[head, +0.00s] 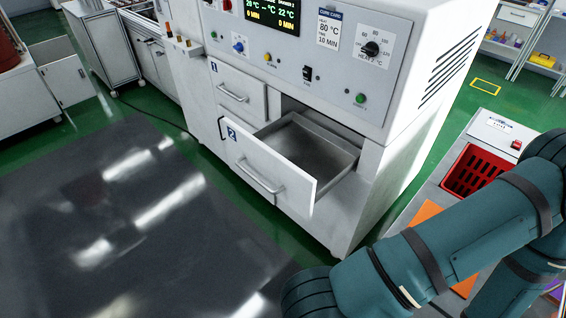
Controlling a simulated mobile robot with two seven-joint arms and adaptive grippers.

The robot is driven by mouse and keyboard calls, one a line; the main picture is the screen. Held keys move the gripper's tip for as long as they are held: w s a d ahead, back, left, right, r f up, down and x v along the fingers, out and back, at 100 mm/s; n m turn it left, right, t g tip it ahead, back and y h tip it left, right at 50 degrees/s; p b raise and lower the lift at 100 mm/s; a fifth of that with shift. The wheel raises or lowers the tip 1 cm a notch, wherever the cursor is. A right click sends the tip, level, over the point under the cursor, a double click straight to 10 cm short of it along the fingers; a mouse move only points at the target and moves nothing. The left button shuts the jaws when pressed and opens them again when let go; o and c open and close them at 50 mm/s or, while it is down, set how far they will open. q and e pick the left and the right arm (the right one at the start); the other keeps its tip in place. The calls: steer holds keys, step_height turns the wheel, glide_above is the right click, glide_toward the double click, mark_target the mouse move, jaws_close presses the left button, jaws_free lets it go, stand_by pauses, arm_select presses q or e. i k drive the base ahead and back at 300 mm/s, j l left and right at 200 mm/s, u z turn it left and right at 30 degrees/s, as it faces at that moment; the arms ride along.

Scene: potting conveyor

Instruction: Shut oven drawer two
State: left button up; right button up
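Oven drawer two (246,157) is the lower white drawer, marked with a blue 2. It is pulled well out of the white oven (330,75), and its grey metal inside (300,148) looks empty. Its bar handle (259,177) is on the front panel. Drawer one (238,94), marked 1, sits above it, flush with the oven front. My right arm, teal, crosses the lower right in front of the oven, and its gripper is outside the frame. My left gripper is not in the picture either.
A dark, shiny surface (120,220) fills the lower left. A grey bench (480,130) with a red crate (478,170) and an orange sheet (425,215) is at the right, partly behind my arm. White cabinets stand at the back left. The green floor (140,100) shows between.

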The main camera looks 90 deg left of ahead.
mark_target(297, 160)
steer(key=u, duration=3)
steer(key=i+l+u, duration=0.1)
steer(key=u, duration=0.2)
steer(key=i+l, duration=0.2)
steer(key=l+u, duration=0.05)
